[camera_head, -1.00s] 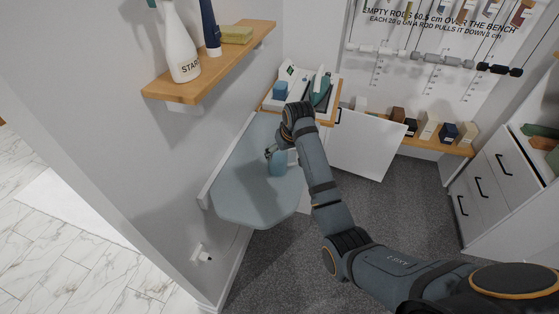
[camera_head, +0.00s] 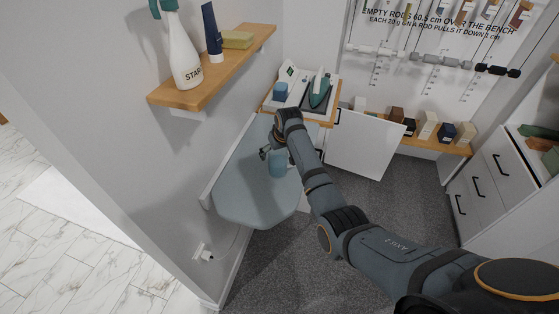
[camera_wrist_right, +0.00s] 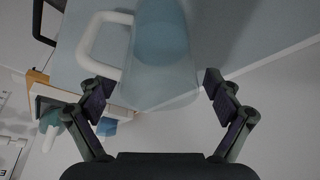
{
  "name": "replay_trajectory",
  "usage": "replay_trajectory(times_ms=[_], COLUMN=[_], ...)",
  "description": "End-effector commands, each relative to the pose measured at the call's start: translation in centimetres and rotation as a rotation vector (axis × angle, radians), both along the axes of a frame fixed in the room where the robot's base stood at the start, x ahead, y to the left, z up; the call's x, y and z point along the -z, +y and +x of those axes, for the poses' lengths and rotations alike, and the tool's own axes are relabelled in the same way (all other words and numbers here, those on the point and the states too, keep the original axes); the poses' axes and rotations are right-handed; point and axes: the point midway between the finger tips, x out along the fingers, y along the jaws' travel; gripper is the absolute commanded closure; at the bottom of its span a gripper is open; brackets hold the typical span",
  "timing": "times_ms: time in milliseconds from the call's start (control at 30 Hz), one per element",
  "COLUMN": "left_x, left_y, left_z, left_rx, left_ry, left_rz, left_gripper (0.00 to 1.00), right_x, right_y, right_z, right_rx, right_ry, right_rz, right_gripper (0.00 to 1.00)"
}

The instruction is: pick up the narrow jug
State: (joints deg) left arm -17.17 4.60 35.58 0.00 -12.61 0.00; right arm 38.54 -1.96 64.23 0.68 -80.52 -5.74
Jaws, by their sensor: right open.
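The narrow jug (camera_head: 278,164) is pale blue and stands on a blue-grey board (camera_head: 245,205) fixed along the wall. In the right wrist view the jug (camera_wrist_right: 160,60) looks translucent, with a white looped handle on its left side. My right gripper (camera_head: 266,153) is beside the jug in the head view, partly hidden by my arm. In the wrist view my right gripper (camera_wrist_right: 160,84) is open, with a finger on each side of the jug's near end and gaps visible. Whether the jug is fully between the fingertips is unclear. My left gripper is not in view.
An iron (camera_head: 320,90) and a blue block (camera_head: 280,91) stand on a shelf behind the board. A spray bottle (camera_head: 184,55), a dark blue tube (camera_head: 211,32) and a sponge (camera_head: 237,40) occupy the upper wall shelf (camera_head: 205,85). Drawers (camera_head: 480,185) stand at right.

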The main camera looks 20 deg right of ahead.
Motion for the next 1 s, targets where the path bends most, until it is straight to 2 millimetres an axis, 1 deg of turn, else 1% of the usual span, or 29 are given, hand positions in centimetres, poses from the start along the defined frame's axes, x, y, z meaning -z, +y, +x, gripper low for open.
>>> replay_trajectory(times_ms=[33,100,200,400,433,900,933,1000], left_x=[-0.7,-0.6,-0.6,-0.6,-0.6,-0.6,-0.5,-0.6], left_y=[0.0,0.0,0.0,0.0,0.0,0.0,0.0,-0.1], left_z=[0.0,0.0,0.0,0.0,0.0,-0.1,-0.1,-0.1], left_rx=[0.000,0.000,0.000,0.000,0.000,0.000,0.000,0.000], left_ry=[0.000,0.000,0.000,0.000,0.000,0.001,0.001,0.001], left_rz=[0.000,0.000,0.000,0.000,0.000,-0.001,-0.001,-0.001], left_gripper=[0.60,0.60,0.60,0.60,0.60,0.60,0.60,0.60], right_x=[0.5,1.4,2.1,2.3,2.3,2.4,2.4,2.3], right_y=[-0.1,0.0,0.0,0.0,0.0,0.0,0.1,0.0], right_z=[0.1,0.6,0.9,0.9,0.9,0.8,0.8,0.9], right_rx=[0.000,0.000,0.000,0.000,0.000,0.000,0.000,0.000], right_ry=[0.003,0.000,-0.002,-0.002,-0.002,0.000,0.000,-0.001], right_rz=[0.000,0.000,0.000,0.000,0.000,0.000,0.000,0.000], right_gripper=[0.09,0.09,0.09,0.09,0.10,0.74,0.78,0.80])
